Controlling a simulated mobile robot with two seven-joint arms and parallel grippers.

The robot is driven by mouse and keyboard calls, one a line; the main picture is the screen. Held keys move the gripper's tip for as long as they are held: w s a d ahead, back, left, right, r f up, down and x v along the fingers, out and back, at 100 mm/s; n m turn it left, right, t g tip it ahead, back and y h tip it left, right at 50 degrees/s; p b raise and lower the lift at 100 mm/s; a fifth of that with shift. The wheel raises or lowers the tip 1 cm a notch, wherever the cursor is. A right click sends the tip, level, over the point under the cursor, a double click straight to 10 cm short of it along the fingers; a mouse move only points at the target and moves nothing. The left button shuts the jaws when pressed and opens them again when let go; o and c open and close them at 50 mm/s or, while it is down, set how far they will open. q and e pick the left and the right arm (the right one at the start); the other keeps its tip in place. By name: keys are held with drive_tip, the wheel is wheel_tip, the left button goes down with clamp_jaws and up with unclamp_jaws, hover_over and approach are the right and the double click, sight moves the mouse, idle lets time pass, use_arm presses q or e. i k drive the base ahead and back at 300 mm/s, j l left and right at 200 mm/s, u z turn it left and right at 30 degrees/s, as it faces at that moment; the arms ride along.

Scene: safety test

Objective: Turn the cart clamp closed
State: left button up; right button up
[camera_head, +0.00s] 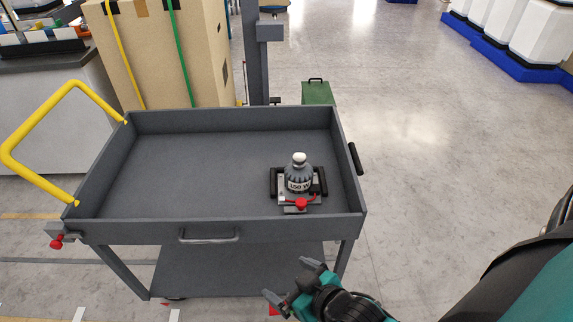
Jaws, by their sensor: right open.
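A grey cart (215,160) with a shallow tray and a yellow handle (30,130) stands ahead of me. In the tray, near its front right, a dark clamp fixture (285,208) with a red lever or knob (301,203) sits around or against a grey bottle (298,174) with a white cap. The bottle is upright. A second red knob (57,242) on a grey bracket is at the cart's front left corner. Which one is the cart clamp I cannot tell. My right gripper (292,281) is open and empty, low in front of the cart. My left gripper is out of view.
A tall cardboard box (165,60) with yellow and green straps stands behind the cart. A green box (317,92) is behind its right side. White containers on a blue base (510,62) are at the far right. Floor right of the cart is clear.

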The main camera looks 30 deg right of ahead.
sight(301, 203)
drive_tip(key=l+z, duration=0.15)
drive_tip(key=z, duration=0.8)
drive_tip(key=k+l, duration=0.05)
